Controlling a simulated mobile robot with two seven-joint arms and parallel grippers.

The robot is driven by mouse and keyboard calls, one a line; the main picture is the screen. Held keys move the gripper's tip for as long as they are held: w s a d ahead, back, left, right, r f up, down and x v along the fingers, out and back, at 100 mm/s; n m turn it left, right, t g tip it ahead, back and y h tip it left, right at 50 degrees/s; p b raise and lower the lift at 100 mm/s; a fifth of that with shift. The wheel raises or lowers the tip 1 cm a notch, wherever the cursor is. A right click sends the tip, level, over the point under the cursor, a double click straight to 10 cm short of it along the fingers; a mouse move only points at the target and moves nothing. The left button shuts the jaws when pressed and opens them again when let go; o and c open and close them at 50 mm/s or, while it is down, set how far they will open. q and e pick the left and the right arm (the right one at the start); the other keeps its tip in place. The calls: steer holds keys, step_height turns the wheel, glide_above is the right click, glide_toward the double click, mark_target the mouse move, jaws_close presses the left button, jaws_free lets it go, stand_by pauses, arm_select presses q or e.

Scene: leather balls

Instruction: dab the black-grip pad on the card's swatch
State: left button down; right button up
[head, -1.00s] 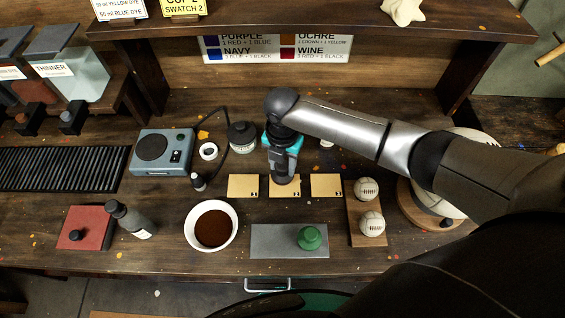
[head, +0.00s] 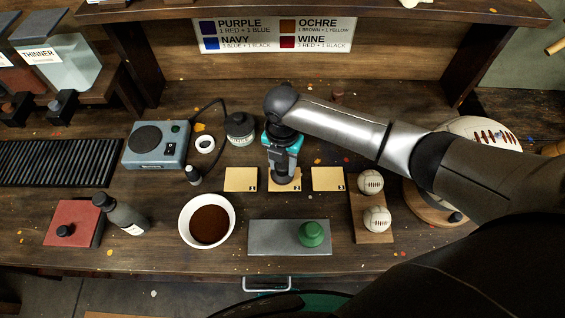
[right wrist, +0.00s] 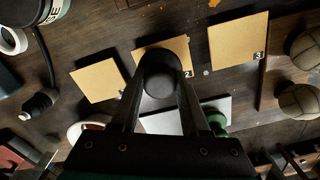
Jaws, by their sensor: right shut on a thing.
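My right gripper (head: 284,166) points down over the middle card (head: 274,186), numbered 2. It is shut on the black-grip pad (right wrist: 160,76), whose dark rounded top shows between the fingers in the right wrist view. The pad's lower end covers the middle of the tan card. I cannot tell whether it touches the card, and any swatch mark under it is hidden. Card 1 (head: 240,179) lies to the left and card 3 (head: 327,179) to the right, both plain tan. My left gripper is out of view.
In front are a white bowl of brown dye (head: 183,226), a grey plate (head: 270,237) with a green-grip pad (head: 311,233), and a wooden holder (head: 372,205) with two balls. A dark bottle (head: 124,215) stands beside a red block (head: 74,222). A blue-grey device (head: 157,144) is behind left.

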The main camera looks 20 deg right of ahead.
steer(key=shift+f, duration=0.4)
stand_by(0.4)
steer(key=shift+s+f, duration=0.1)
stand_by(1.4)
steer(key=shift+p, duration=0.95)
stand_by(2.4)
step_height(320, 180, up, 7)
steer(key=p, duration=0.7)
steer(key=shift+r, duration=0.2)
stand_by(0.4)
